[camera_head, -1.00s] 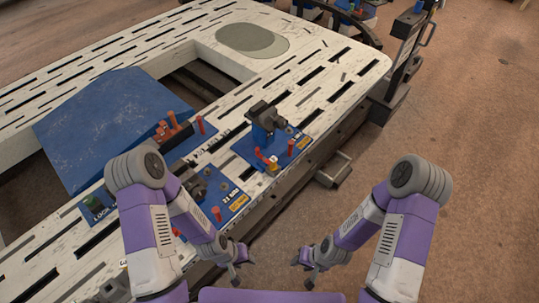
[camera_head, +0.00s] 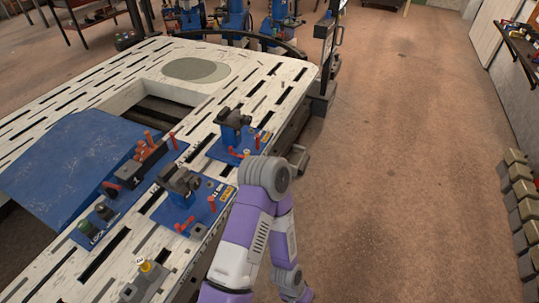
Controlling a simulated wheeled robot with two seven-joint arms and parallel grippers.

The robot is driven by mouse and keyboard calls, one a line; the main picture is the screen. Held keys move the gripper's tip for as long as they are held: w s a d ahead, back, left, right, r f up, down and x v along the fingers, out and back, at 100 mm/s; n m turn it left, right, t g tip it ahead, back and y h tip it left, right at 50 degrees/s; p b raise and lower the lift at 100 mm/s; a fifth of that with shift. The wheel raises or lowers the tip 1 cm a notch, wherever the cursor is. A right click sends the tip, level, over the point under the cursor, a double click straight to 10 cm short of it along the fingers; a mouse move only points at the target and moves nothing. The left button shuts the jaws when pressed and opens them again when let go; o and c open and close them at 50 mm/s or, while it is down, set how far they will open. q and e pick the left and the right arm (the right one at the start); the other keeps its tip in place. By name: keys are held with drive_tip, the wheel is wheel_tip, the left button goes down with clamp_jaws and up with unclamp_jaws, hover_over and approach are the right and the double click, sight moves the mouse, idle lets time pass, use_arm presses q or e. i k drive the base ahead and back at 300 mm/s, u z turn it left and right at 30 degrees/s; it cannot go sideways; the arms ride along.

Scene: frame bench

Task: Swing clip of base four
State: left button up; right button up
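Two blue base plates lie along the table's near edge, each with a dark grey clamp and red pins. The farther base (camera_head: 222,150) has its clamp (camera_head: 234,118) standing on a blue block. The nearer base (camera_head: 172,214) has its clamp (camera_head: 181,180). Their numbers are too small to read for sure, so I cannot tell which is base four. A grey clamp with a yellow top (camera_head: 146,283) sits at the bottom left. My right gripper is out of view.
The white slotted table (camera_head: 270,72) holds a blue sloped panel (camera_head: 70,160) and a block with orange pins (camera_head: 138,160). A grey handle (camera_head: 299,158) juts from its edge. Open floor lies right, with stacked blocks (camera_head: 520,205) at far right.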

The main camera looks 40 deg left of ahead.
sight(230, 148)
drive_tip(key=z, duration=0.1)
drive_tip(key=i, duration=1.1)
drive_tip(key=u, duration=0.6)
drive_tip(key=i, duration=1.55)
drive_tip(key=u, duration=2.05)
drive_tip(key=i, duration=1.15)
drive_tip(key=u, duration=0.4)
